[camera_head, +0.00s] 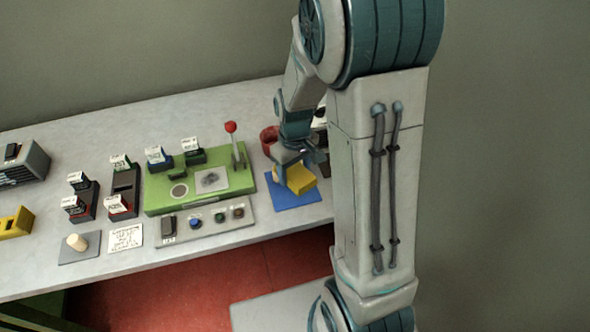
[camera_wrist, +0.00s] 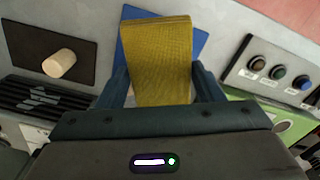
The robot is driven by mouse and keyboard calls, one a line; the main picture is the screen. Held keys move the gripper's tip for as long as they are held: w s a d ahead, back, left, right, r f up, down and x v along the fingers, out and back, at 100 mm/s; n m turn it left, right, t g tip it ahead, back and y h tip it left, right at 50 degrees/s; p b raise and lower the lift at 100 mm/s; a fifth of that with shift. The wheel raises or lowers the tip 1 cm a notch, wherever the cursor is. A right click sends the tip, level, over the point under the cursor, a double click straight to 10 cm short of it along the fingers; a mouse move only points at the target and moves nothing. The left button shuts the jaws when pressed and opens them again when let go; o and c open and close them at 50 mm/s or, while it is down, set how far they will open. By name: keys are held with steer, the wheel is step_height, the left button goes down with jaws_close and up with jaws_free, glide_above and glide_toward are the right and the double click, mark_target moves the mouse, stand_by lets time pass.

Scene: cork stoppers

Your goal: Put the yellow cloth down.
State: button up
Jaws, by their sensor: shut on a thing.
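The yellow cloth (camera_head: 302,181) looks like a folded block in the head view. It also fills the middle of the wrist view (camera_wrist: 157,50). My gripper (camera_head: 294,170) is shut on it, with one finger on each side. The cloth is over the blue mat (camera_head: 292,204), which shows around it in both views. I cannot tell whether the cloth touches the mat. Part of the cloth is hidden by my gripper in the head view.
Left of the mat stand a green board (camera_head: 160,196) with a red-knobbed lever (camera_head: 231,128) and a grey button panel (camera_head: 195,228). A red container (camera_head: 269,139) is just behind. The wrist view shows a cork stopper (camera_wrist: 59,63) on a dark pad. The table's front edge is close.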

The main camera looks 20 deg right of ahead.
steer(key=shift+w+f, duration=0.1)
steer(key=shift+f, duration=0.6)
steer(key=shift+f+b, duration=0.6)
steer(key=shift+f, duration=0.1)
steer(key=o, duration=1.1)
steer(key=shift+r, duration=0.1)
